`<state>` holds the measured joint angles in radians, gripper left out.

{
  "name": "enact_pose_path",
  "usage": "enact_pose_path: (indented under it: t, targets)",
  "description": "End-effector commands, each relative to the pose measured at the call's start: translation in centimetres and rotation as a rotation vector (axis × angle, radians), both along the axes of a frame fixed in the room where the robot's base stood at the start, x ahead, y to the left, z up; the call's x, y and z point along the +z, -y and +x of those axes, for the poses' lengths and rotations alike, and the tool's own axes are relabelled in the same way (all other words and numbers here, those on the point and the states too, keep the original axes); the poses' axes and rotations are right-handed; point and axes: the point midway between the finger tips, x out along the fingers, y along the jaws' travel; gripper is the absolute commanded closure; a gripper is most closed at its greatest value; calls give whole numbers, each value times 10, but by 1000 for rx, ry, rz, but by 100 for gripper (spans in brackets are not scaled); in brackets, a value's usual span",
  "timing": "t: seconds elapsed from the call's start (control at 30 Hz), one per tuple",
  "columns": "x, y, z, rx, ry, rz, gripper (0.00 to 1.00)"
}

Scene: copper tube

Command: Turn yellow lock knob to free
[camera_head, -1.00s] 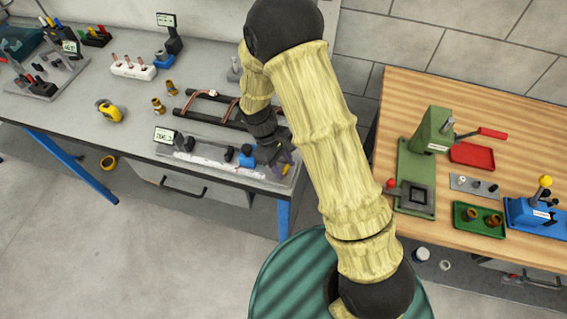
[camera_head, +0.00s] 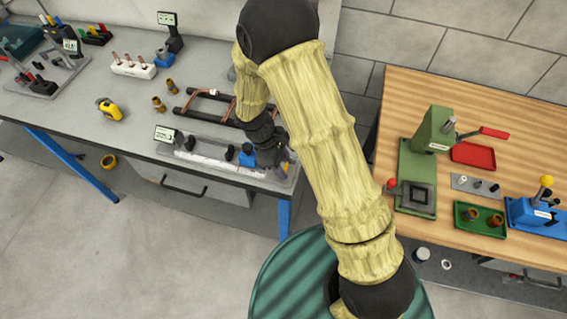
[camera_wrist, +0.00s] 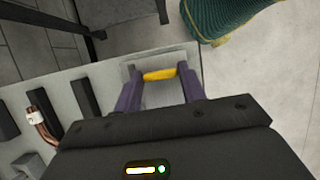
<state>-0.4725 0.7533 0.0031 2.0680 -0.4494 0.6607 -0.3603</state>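The yellow lock knob (camera_wrist: 160,75) shows in the wrist view as a short bar spanning the gap between my two purple fingertips. My gripper (camera_wrist: 159,70) appears closed on its two ends, one finger on each side. The knob sits over the right end of a pale grey fixture (camera_wrist: 106,77). In the head view my gripper (camera_head: 277,164) is down at the right end of the long fixture (camera_head: 205,166) near the bench's front edge, beside a blue block (camera_head: 247,157). My gripper hides the knob there.
A black rack with a copper tube (camera_head: 207,95) lies just behind the fixture. A yellow tape measure (camera_head: 110,109) and brass fittings (camera_head: 159,104) are to the left. A wooden table (camera_head: 520,110) with a green press (camera_head: 432,150) stands right, beyond a floor gap.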

Motion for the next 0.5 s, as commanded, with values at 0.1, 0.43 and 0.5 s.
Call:
enact_pose_path:
  t: [0.1,0.43,0.5]
  targets:
    - [1,0,1,0,1,1,38]
    - [2,-1,1,-1,0,0,38]
    - [5,-2,1,-1,2,0,38]
